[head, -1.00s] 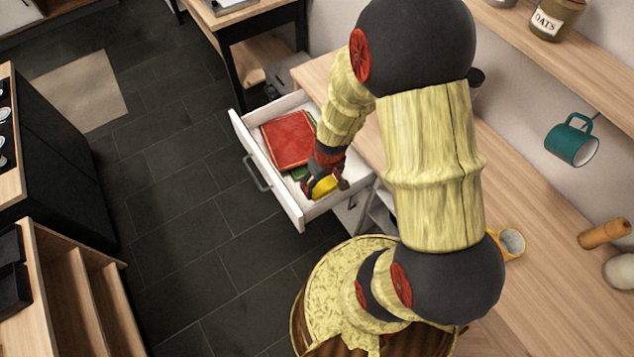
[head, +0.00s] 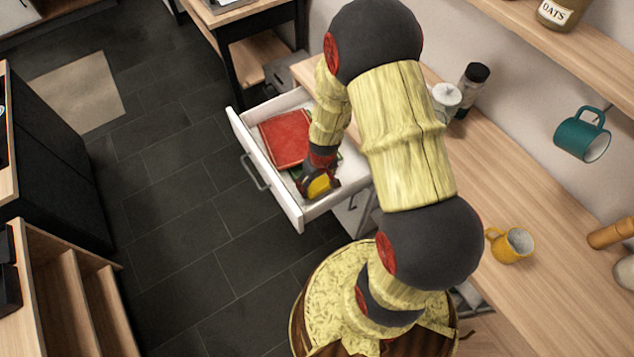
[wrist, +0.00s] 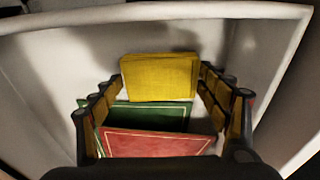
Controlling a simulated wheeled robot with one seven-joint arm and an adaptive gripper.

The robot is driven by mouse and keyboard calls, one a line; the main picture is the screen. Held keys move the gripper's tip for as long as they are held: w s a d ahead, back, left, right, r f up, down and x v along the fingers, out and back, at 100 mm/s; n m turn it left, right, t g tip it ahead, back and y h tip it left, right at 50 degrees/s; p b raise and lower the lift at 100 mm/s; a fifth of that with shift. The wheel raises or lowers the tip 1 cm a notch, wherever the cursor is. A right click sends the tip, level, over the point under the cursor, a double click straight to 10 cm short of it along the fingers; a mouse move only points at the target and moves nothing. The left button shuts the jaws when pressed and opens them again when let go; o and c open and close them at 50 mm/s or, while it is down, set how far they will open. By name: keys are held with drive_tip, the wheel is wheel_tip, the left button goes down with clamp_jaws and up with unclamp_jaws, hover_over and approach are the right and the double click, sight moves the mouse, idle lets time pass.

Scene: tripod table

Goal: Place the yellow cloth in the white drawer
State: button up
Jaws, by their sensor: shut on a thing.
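The white drawer (head: 264,178) stands pulled open at the left end of the wooden counter. My gripper (head: 317,188) is down at the drawer's near right part, and it also shows in the wrist view (wrist: 163,80). It is shut on the folded yellow cloth (wrist: 158,78), which also shows in the head view (head: 319,185). The cloth is between my fingers, inside the drawer's outline. I cannot tell whether it touches the drawer bottom.
A flat red item (head: 284,138) and a green one (wrist: 150,116) lie in the drawer beside the cloth. The drawer's walls (wrist: 270,45) rise close around my fingers. A yellow mug (head: 510,245), a white jar (head: 446,97) and a dark-lidded jar (head: 473,88) stand on the counter.

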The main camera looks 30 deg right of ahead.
drive_tip(key=o, duration=0.7)
drive_tip(key=shift+f, duration=0.15)
drive_tip(key=o, duration=0.4)
drive_tip(key=shift+c, duration=0.2)
drive_tip(key=shift+o, duration=0.4)
